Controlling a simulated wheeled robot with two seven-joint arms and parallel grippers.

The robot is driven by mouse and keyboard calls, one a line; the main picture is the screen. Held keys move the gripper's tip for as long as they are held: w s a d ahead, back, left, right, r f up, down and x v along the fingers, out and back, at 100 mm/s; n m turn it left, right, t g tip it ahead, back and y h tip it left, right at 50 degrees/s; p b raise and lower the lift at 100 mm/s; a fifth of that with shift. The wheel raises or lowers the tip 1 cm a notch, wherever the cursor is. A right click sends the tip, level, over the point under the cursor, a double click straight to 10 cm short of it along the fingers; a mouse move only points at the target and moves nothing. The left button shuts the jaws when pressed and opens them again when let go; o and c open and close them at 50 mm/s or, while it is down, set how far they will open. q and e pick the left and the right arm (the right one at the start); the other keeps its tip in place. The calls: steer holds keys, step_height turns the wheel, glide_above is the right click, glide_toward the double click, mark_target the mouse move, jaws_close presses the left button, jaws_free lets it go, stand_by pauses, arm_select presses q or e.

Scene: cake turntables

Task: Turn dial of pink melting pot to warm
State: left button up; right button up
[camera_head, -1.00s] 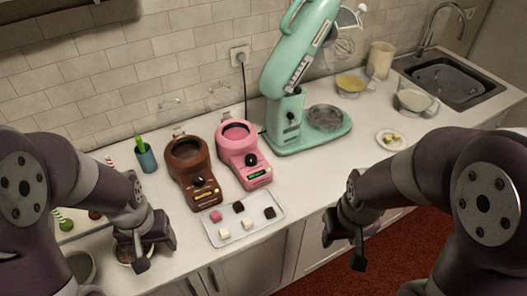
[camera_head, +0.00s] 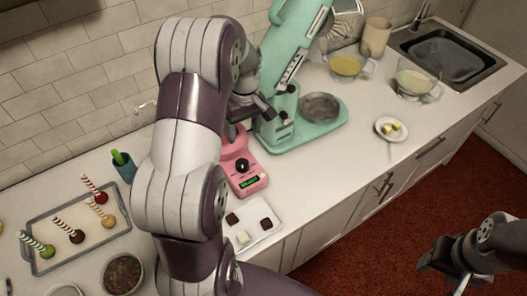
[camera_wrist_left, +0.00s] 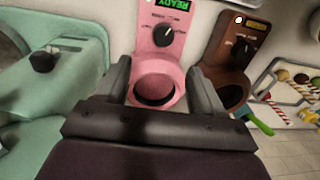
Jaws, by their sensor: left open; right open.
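The pink melting pot (camera_head: 250,183) stands on the counter, partly hidden by my left arm in the head view. Its black dial (camera_head: 242,166) sits above a lit green display (camera_head: 249,182). In the left wrist view the dial (camera_wrist_left: 163,35) is beyond the pot's round opening (camera_wrist_left: 155,90), and the display (camera_wrist_left: 173,3) appears to read READY. My left gripper (camera_head: 252,108) is above the back of the pot, beside the mixer. Its open fingers (camera_wrist_left: 162,88) frame the pot's opening, apart from the dial. My right gripper (camera_head: 450,270) is open and empty at the lower right, over the floor.
A mint stand mixer (camera_head: 290,135) stands right beside the pink pot. A brown melting pot (camera_wrist_left: 232,60) is on its other side, hidden in the head view. A tray with sweets (camera_head: 262,212) lies in front. Cake pops lie on a tray (camera_head: 45,262) at left.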

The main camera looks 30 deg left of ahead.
mark_target(242, 163)
arm_select(q)
steer(key=f+p, duration=0.1)
steer(key=f, duration=0.3)
steer(key=s+f+p, duration=0.1)
steer(key=f, duration=0.3)
steer(key=f+p, duration=0.1)
steer(key=f, duration=0.3)
steer(key=shift+s+a, duration=0.15)
steer(key=shift+a, duration=0.1)
steer(key=shift+s+f, duration=0.1)
steer(key=shift+f, duration=0.15)
steer(key=shift+c, duration=0.7)
steer(key=c, duration=0.9)
